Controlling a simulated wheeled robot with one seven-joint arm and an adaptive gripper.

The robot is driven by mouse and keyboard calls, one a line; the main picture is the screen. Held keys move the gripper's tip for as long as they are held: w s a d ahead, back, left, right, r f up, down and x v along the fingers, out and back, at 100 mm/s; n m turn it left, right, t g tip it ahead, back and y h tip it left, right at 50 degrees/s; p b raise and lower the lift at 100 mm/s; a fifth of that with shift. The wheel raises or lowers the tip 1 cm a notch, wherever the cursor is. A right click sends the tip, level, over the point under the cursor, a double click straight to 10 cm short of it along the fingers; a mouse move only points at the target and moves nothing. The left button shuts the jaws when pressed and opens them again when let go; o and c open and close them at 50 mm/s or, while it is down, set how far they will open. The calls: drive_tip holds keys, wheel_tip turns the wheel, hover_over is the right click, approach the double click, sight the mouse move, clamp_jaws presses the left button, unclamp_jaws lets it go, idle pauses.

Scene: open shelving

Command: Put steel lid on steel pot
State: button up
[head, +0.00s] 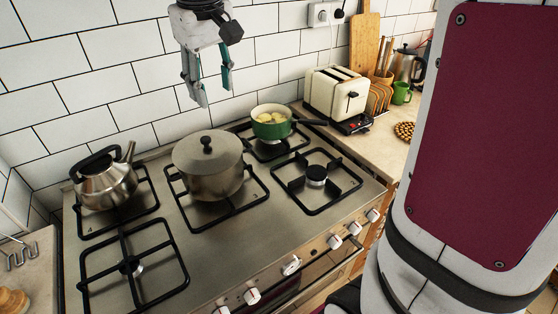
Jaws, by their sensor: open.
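The steel pot (217,186) stands on a middle burner of the stove. The steel lid (190,153) with a black knob (207,144) lies on top of the pot and covers its opening. It looks about level; I cannot tell whether its rim is fully seated. My gripper (213,93) is open and empty, pointing down, well above the lid and apart from it.
A steel kettle (105,183) stands on the left burner. A green pan (271,125) with food is behind right of the pot, its dark handle pointing right. A toaster (336,94) is on the right counter. The front burners are clear; a tiled wall is behind.

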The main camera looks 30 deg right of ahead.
drive_tip(key=s+f+m+t, duration=0.2)
drive_tip(key=s+f, duration=0.2)
drive_tip(key=s, duration=1.7)
drive_tip(key=shift+s+d+f+t+y, duration=0.15)
drive_tip(key=shift+s+d+t+y, duration=0.15)
drive_tip(key=shift+t, duration=0.1)
